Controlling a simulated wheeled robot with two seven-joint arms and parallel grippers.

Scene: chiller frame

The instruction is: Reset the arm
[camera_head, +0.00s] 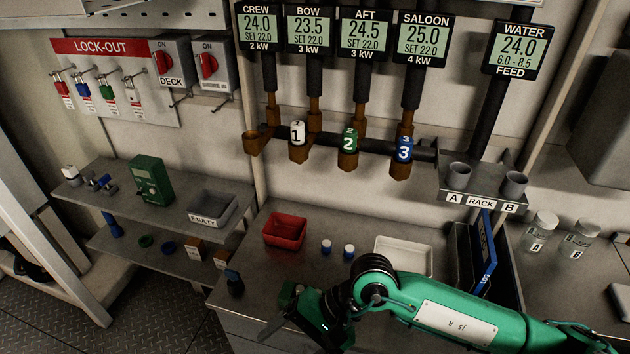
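My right arm (455,311), green with a white label, comes in from the lower right and reaches left across the front of the bench. My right gripper (278,312) is at the bench's front edge, in front of the red tray (285,231). One grey finger points down to the left. The other finger is not clear, so I cannot tell how far the gripper is open. I see nothing clearly held in it. My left arm and gripper are not in view.
Two small white-and-blue pieces (326,247) and a white tray (404,255) lie behind my arm. A blue binder (484,252) stands at right. A dark blue object (234,283) stands left of the gripper. Numbered valves (348,143) hang above. Shelves with a grey FAULTY bin (213,209) stand left.

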